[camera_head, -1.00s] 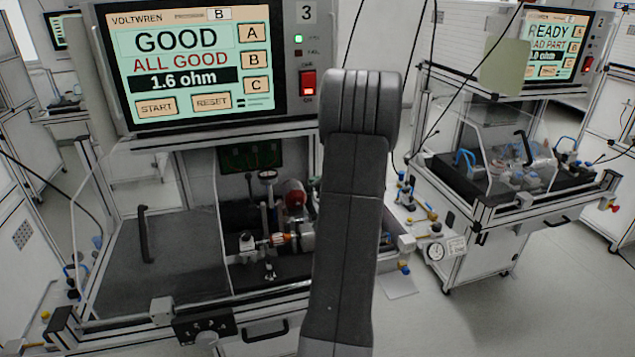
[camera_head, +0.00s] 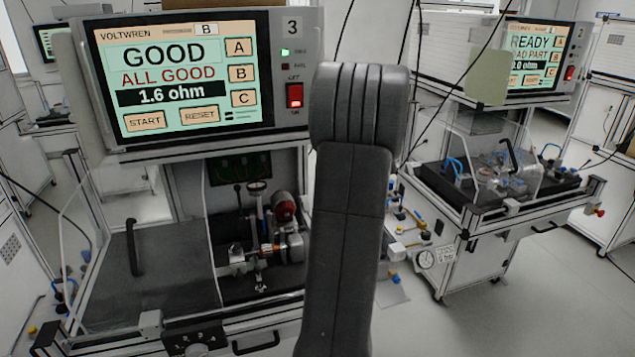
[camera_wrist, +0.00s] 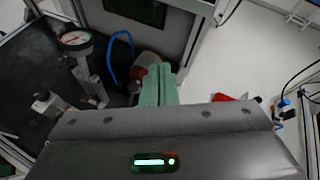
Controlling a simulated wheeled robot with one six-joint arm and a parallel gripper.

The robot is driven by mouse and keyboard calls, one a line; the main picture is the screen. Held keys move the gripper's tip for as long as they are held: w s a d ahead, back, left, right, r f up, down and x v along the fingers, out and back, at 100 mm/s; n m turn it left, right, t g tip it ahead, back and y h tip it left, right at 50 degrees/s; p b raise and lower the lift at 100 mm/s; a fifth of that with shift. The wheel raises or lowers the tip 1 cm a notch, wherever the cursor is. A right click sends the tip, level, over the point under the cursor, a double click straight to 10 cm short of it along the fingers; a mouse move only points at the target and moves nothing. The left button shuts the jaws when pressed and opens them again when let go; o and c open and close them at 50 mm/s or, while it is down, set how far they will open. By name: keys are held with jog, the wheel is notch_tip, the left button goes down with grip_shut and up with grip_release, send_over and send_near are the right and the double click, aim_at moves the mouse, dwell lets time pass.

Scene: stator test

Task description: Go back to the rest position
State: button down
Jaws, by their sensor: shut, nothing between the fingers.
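In the wrist view, my gripper (camera_wrist: 158,86) shows two greenish fingers pressed together with nothing between them. They point towards the inside of a test station, and a round gauge (camera_wrist: 76,40) and a blue hose (camera_wrist: 122,58) lie to their left. In the head view my own arm rises through the middle and hides the right side of that station; the gripper itself is not visible there. The station's screen (camera_head: 190,75) reads GOOD, ALL GOOD, 1.6 ohm.
A clear guard with a black handle (camera_head: 133,246) stands at the station's left. A second station (camera_head: 500,190) with a READY screen (camera_head: 538,56) stands at the right. Hanging cables (camera_head: 425,85) run beside my arm. Pale floor (camera_head: 530,270) lies open at the lower right.

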jog(key=shift+d+r, duration=0.35)
jog(key=shift+r, duration=0.55)
jog(key=w+a+f, duration=0.1)
jog(key=a+f, duration=0.5)
jog(key=f, duration=0.5)
jog(key=shift+w+f, duration=0.25)
jog(key=shift+w, duration=0.15)
jog(key=shift+r, duration=0.1)
